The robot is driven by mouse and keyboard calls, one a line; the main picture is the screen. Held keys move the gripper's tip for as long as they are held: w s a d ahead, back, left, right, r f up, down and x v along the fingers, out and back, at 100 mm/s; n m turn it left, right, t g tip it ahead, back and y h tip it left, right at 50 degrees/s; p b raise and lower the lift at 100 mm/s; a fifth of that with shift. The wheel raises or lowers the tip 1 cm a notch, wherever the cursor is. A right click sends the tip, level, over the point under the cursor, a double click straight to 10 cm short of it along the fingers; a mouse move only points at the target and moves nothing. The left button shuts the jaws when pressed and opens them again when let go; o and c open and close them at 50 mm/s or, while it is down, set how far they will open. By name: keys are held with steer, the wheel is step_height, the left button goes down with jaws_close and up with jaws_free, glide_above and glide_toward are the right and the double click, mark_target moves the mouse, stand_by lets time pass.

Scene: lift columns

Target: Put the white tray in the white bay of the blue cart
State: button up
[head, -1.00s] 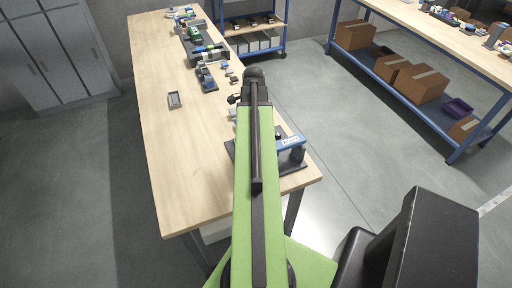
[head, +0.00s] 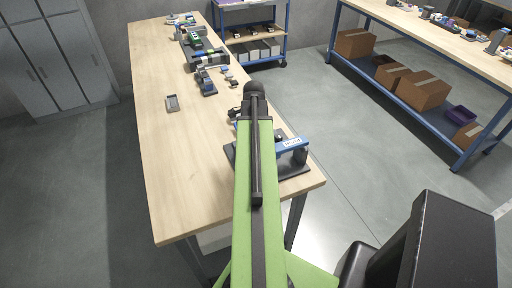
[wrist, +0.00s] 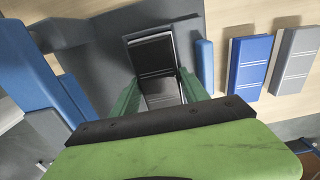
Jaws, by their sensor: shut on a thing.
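In the wrist view my gripper (wrist: 160,88) has its two green fingers closed on a dark block with pale edges and thin stripes (wrist: 152,55). The block is over a dark grey surface; whether it touches that surface cannot be told. In the head view my green arm hides the gripper and what it holds.
On the wooden bench (head: 165,170), a blue-topped fixture with a label (head: 292,145) stands right of my arm. Striped blue (wrist: 250,66) and grey (wrist: 295,60) blocks lie right of the gripper. Several devices line the bench's far end. The bench's near left is clear.

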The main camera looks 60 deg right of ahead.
steer(key=shift+r+p, duration=3)
